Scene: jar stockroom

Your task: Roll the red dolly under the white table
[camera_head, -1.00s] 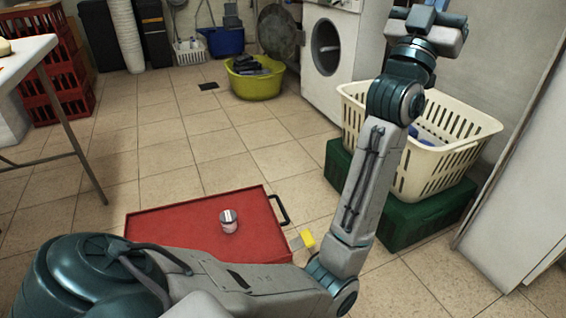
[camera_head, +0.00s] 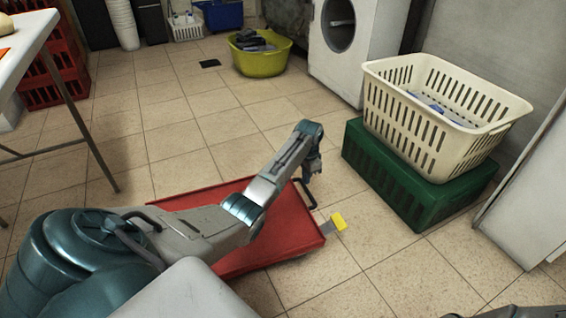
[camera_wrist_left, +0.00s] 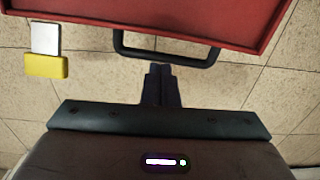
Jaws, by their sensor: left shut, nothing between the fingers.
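The red dolly (camera_head: 290,222) is a flat red platform on the floor, partly hidden behind my left arm. Its black handle (camera_head: 305,193) sticks out from its right side; it also shows in the left wrist view (camera_wrist_left: 125,45). My left gripper (camera_head: 312,172) is at the handle, with shut, empty fingers (camera_wrist_left: 160,72) pointing at the middle of the bar. I cannot tell whether they touch it. The white table (camera_head: 22,36) stands at the far left, with open floor between its legs.
A green crate (camera_head: 400,185) with a cream basket (camera_head: 410,120) stands to the right. A yellow-green tub (camera_head: 262,60) and red crates (camera_head: 50,85) stand behind. Tiled floor between dolly and table is clear.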

